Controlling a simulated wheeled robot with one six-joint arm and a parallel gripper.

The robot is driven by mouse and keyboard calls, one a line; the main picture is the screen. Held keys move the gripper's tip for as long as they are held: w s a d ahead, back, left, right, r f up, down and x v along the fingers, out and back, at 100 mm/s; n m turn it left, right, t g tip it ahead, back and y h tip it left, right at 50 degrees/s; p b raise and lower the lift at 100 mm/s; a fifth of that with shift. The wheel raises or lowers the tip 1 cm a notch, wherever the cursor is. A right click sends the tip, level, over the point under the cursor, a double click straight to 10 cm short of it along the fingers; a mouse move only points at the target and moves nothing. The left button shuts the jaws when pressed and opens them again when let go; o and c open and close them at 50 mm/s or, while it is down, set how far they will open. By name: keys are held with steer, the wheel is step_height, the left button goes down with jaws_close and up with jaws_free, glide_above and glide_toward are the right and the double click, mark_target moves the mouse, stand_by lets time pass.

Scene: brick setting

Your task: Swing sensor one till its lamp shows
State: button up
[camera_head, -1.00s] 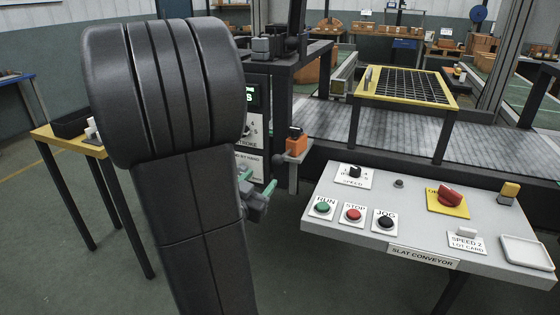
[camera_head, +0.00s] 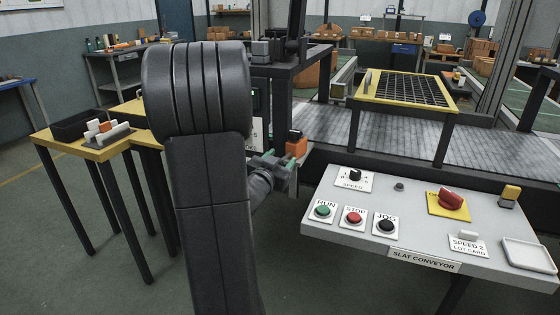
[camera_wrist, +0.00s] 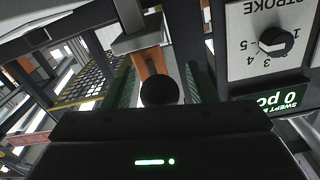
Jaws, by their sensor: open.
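An orange sensor (camera_head: 297,143) with a dark top sits on a bracket at the frame of the conveyor, in the middle of the head view. My gripper (camera_head: 282,161) is just at its left and front, its green-tipped fingers reaching toward it. In the wrist view the orange body (camera_wrist: 148,62) and a round dark knob (camera_wrist: 158,90) show between the two open fingers (camera_wrist: 157,80). I cannot tell whether the fingers touch the knob. I see no lit lamp on the sensor.
A grey slat conveyor panel (camera_head: 330,232) with buttons stands at the right, near my gripper. A white panel with a STROKE dial (camera_wrist: 276,42) is close beside the fingers. A yellow side table (camera_head: 88,152) stands at the left.

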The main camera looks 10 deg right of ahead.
steer(key=shift+c, duration=0.4)
jaws_close()
steer(key=shift+s+d+f+n+t+y+b, duration=0.25)
steer(key=shift+n+y+b, duration=0.2)
steer(key=shift+b, duration=0.6)
steer(key=shift+s+d+r+n+t+y+b, duration=0.15)
steer(key=shift+r+n+t+y+b, duration=0.15)
steer(key=shift+y+b, duration=0.35)
steer(key=shift+o, duration=0.4)
jaws_free()
steer(key=p+v, duration=0.1)
steer(key=v, duration=1.2)
steer(key=shift+s+f+p, duration=0.15)
steer(key=shift+s+p, duration=0.15)
steer(key=shift+s, duration=0.05)
steer(key=shift+w, duration=0.1)
